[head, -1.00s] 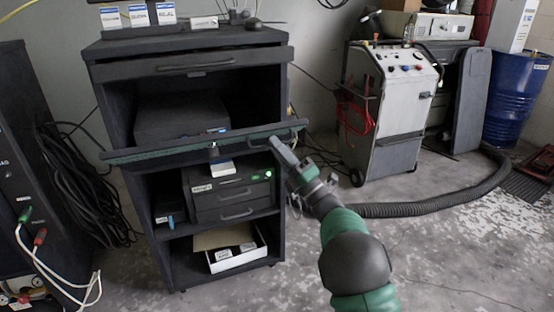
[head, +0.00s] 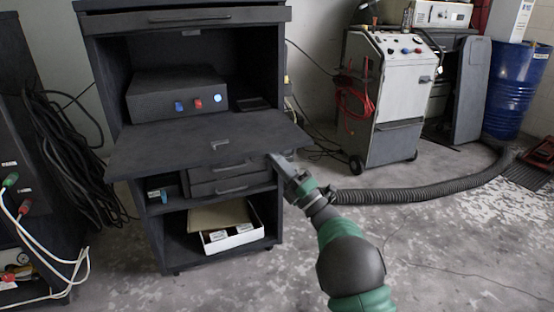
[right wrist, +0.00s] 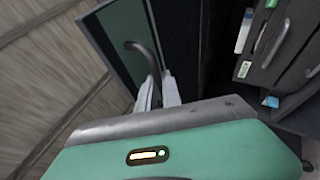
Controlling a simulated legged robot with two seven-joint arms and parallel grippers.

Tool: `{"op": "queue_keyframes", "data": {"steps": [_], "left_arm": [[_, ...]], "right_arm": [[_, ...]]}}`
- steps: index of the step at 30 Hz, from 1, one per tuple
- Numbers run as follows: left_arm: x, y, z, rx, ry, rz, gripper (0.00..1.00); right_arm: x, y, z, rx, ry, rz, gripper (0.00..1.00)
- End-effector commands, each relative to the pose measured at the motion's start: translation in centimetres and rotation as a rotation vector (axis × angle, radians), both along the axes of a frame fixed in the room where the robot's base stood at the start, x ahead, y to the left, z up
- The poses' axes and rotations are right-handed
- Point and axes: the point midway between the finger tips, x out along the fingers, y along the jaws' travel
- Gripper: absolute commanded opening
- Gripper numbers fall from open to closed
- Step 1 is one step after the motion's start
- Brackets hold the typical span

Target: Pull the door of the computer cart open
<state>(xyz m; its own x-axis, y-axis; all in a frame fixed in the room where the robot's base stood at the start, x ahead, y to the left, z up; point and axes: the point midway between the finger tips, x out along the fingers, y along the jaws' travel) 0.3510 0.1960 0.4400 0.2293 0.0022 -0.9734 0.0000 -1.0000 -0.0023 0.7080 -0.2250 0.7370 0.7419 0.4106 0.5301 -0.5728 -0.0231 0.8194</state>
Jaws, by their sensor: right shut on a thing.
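The computer cart (head: 290,70) is a tall dark cabinet in the left half of the head view. Its door (head: 165,147) is folded down and stands out from the cart nearly level, with the compartment above it open. In the right wrist view the door's green face (right wrist: 112,35) shows with its dark curved handle (right wrist: 147,52). My right gripper (head: 275,158) is at the door's right front corner. It is shut on the handle, which runs between its fingers (right wrist: 158,90). My left gripper is not in view.
A box with coloured buttons (head: 165,95) sits inside the open compartment. Drawers (head: 232,186) and a white box (head: 232,238) are below the door. A grey wheeled machine (head: 395,85) and a black hose (head: 420,193) are to the right. Bare floor lies in front.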

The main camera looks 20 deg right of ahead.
Motion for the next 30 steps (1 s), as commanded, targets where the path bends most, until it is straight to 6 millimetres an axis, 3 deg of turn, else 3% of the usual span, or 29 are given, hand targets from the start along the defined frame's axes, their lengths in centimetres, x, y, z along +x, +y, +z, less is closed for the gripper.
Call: {"op": "queue_keyframes", "data": {"steps": [11, 12, 17, 30], "left_arm": [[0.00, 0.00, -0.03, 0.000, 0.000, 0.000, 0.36], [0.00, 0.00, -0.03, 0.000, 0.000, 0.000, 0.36], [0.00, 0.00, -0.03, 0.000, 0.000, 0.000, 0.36], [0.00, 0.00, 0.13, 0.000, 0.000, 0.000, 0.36]], "right_arm": [[0.09, -0.02, 0.17, 0.003, -0.004, -0.001, 0.00], [0.08, -0.05, 0.18, 0.002, -0.004, -0.002, 0.10], [0.04, -0.11, 0.20, 0.002, -0.004, -0.003, 0.30], [-0.29, -0.33, 0.32, 0.001, -0.010, -0.003, 0.30]]}}
